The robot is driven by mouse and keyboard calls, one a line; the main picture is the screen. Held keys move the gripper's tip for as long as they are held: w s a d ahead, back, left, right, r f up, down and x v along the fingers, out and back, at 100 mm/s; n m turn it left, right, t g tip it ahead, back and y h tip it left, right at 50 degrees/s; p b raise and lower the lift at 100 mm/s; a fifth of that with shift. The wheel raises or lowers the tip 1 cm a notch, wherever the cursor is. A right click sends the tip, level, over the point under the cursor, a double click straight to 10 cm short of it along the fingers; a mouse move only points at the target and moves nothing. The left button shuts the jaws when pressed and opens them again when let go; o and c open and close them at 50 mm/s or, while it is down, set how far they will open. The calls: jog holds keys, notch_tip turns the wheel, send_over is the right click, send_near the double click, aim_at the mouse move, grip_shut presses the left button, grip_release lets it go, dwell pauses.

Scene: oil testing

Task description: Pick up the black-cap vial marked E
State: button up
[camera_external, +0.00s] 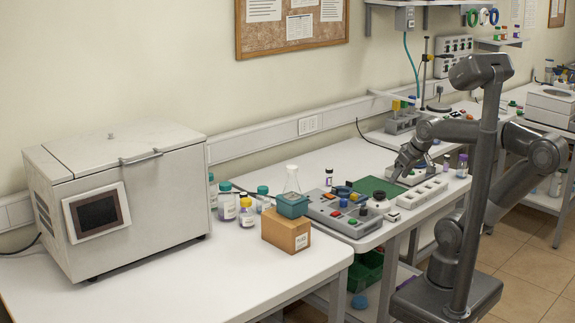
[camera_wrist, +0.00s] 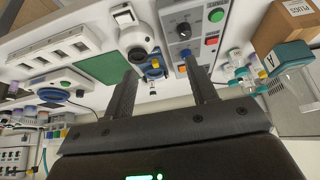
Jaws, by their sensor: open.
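A small dark-capped vial (camera_external: 329,176) stands upright on the white bench behind the grey control box; any letter on it is too small to read. In the wrist view a small pale item with a dark end (camera_wrist: 152,88) shows in the gap between my fingers, farther off; I cannot tell whether it is that vial. My gripper (camera_external: 397,176) is over the green mat, to the right of the vial and apart from it. In the wrist view my gripper (camera_wrist: 162,72) has its two dark fingers apart with nothing held.
A grey control box (camera_external: 345,212) with coloured buttons, a green mat (camera_external: 373,187) and a white slotted rack (camera_external: 420,193) crowd the bench. Bare bench (camera_external: 335,155) lies behind the vial.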

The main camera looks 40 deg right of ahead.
jog(key=shift+w, duration=0.1)
jog(key=n+g+y, duration=0.1)
jog(key=n+y, duration=0.1)
jog(key=n, duration=0.2)
send_over(331, 173)
jog(key=s+d, duration=0.1)
jog(key=s, duration=0.2)
notch_tip(331, 173, down, 8)
jog(key=x, duration=0.5)
jog(key=shift+w+d+f, duration=0.25)
jog(key=shift+f, duration=0.05)
jog(key=shift+d+x, duration=0.2)
jog(key=shift+x, duration=1.15)
jog(key=shift+d+x, duration=0.15)
jog(key=shift+x, duration=1.15)
jog(key=shift+f, duration=0.1)
jog(key=shift+c, duration=0.4)
